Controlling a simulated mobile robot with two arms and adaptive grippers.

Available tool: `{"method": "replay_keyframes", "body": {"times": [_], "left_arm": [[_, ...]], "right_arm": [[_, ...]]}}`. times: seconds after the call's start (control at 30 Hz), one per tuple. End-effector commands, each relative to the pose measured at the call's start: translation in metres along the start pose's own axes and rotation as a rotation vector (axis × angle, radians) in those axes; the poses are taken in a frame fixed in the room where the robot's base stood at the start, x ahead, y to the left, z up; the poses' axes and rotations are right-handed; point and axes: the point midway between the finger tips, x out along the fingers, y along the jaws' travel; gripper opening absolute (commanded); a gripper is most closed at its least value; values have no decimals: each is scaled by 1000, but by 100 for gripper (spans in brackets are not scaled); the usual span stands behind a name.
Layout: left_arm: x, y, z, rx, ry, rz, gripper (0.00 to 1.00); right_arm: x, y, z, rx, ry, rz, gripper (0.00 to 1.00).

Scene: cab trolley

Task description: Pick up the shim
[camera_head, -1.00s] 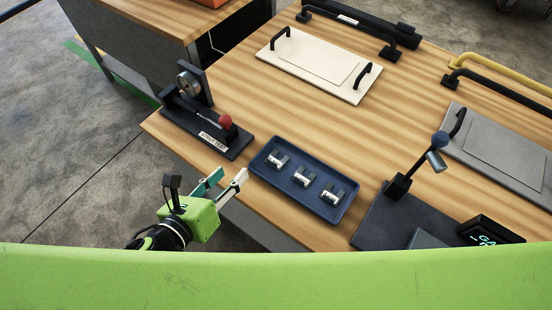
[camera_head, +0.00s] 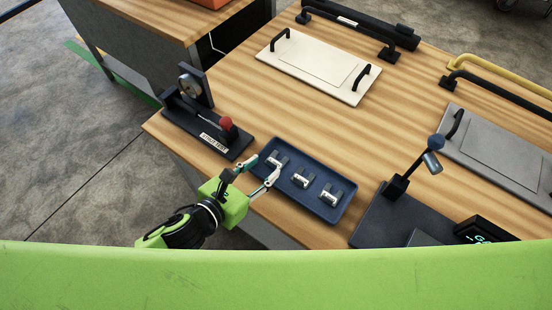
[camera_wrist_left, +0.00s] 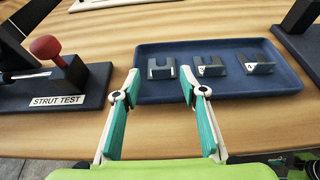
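Three small U-shaped metal shims lie in a row in a dark blue tray (camera_head: 322,212): a left one (camera_head: 278,160), a middle one (camera_head: 301,180) and a right one (camera_head: 331,196). In the left wrist view, the left shim (camera_wrist_left: 161,69) is plain, while the middle shim (camera_wrist_left: 210,67) and right shim (camera_wrist_left: 255,61) carry small white marks. My left gripper (camera_head: 264,167) is open and empty at the tray's near left edge. In the wrist view its fingertips (camera_wrist_left: 160,76) stand either side of the left shim's line, nearer to me than it. My right gripper is not in view.
A strut test fixture with a red knob (camera_head: 225,122) stands left of the tray. A dark stand with a post (camera_head: 397,187) is to the right. A white plate with handles (camera_head: 290,62) lies behind. Bare wooden table (camera_head: 300,115) lies between.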

Motion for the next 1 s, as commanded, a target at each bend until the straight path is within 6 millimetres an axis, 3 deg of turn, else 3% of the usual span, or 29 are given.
{"method": "replay_keyframes", "body": {"times": [0.33, 0.63, 0.67, 0.77, 1.0], "left_arm": [[44, -2, 0, -3, -1, -1, 39], [49, -2, -2, -2, 1, -2, 39], [49, -2, -2, -2, 1, -2, 36], [49, -2, -2, -2, 1, -2, 11], [49, -2, -1, -2, 0, -2, 11]], "right_arm": [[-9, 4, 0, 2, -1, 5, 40], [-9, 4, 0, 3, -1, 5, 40], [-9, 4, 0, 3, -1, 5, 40], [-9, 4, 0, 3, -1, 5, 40], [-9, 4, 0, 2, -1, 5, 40]]}}
